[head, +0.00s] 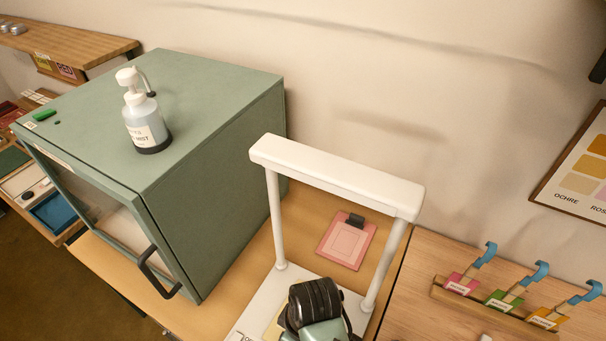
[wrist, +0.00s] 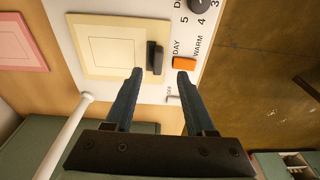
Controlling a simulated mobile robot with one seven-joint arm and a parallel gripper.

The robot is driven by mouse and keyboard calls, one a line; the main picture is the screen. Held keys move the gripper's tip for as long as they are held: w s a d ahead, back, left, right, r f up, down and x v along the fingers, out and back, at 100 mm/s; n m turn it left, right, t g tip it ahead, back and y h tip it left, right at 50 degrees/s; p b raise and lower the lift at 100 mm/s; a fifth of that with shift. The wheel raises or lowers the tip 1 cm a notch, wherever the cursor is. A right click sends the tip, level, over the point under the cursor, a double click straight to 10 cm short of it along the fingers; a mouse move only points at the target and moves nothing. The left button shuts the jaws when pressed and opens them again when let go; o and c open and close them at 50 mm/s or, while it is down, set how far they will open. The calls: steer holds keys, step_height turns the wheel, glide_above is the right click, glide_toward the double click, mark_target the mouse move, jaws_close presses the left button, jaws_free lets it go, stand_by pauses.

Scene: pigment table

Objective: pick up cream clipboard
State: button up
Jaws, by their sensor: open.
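The cream clipboard (wrist: 105,48) lies flat on the white base of a lamp stand in the wrist view, its dark clip (wrist: 154,57) on the right side. In the head view only a yellowish sliver of it (head: 271,328) shows beside my arm; the rest is hidden. My gripper (wrist: 160,76) is open and empty. In the wrist view its two fingertips lie just below the clip, one toward each side of it. The height gap between fingertips and clip is hard to judge.
The white lamp stand (head: 335,177) has a top bar and two posts around my arm. An orange switch (wrist: 184,63) sits close to the right finger. A pink clipboard (head: 346,243) lies behind the stand. A green cabinet (head: 215,150) stands left, a brush rack (head: 490,303) right.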

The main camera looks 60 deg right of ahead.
mark_target(275, 332)
steer(key=shift+w+f+p, duration=0.25)
steer(key=shift+w+f, duration=0.05)
steer(key=shift+f, duration=0.85)
steer(key=shift+w+f+p, duration=0.25)
steer(key=shift+w+f, duration=0.1)
steer(key=shift+f, duration=0.85)
steer(key=shift+w+f+p, duration=0.25)
steer(key=shift+w+f, duration=0.05)
steer(key=shift+f, duration=0.85)
jaws_close()
